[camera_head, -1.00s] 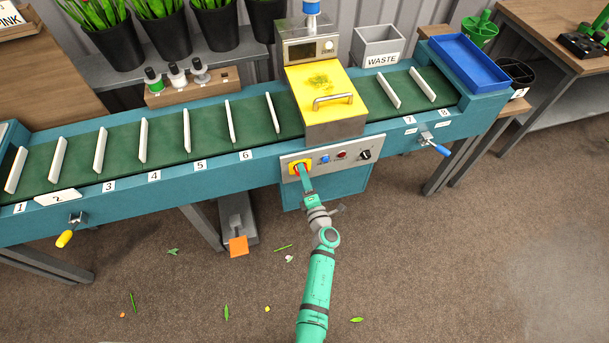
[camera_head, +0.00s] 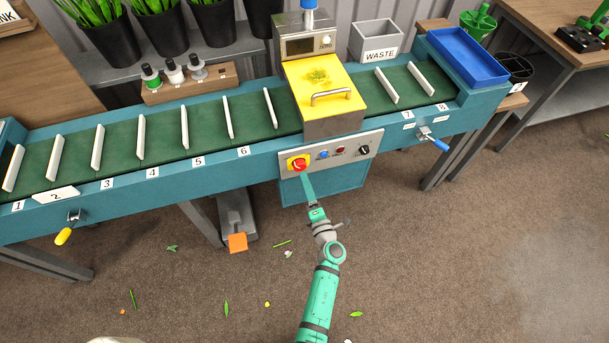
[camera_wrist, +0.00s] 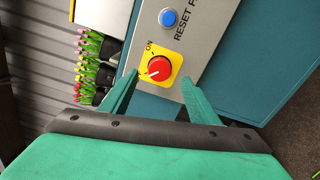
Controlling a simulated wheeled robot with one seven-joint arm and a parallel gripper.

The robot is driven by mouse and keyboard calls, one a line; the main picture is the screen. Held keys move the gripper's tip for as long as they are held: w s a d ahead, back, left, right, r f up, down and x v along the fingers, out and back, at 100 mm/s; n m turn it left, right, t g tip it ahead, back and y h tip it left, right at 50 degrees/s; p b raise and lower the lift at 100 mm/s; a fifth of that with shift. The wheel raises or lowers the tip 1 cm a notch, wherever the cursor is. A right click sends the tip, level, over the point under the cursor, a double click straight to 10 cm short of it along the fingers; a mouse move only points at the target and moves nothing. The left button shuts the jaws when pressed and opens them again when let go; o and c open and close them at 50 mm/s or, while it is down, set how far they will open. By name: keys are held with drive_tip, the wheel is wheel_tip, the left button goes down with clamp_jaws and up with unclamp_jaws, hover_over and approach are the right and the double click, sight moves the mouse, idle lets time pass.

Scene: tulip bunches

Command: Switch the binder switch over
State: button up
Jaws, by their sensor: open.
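The red rotary switch (camera_head: 299,164) sits on a yellow plate on the grey control panel (camera_head: 352,151) of the teal conveyor. In the wrist view the red knob (camera_wrist: 159,68) has a white mark on its face, and "ON" is printed beside its plate. My gripper (camera_head: 307,181) is open and empty, just below and in front of the switch. In the wrist view its two green fingers (camera_wrist: 159,82) stand apart on either side of the knob's line, with their tips short of it. I cannot tell which printed position the mark meets.
The yellow-lidded machine (camera_head: 325,88) stands above the panel. An orange pedal (camera_head: 238,243) is on the floor at left. Floor before the panel is mostly clear.

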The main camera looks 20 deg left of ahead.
drive_tip(key=shift+v, duration=2.15)
drive_tip(key=s+d+r+m+h, duration=0.3)
drive_tip(key=s+m, duration=0.6)
drive_tip(key=s, duration=0.3)
drive_tip(key=s+d+r+m+h, duration=0.3)
drive_tip(key=s+d+r+m, duration=0.3)
drive_tip(key=s, duration=0.6)
drive_tip(key=s+d+r+m+h, duration=0.4)
drive_tip(key=s+r+m, duration=0.4)
drive_tip(key=s+m, duration=0.4)
drive_tip(key=shift+d, duration=0.15)
drive_tip(key=shift+s+r, duration=0.1)
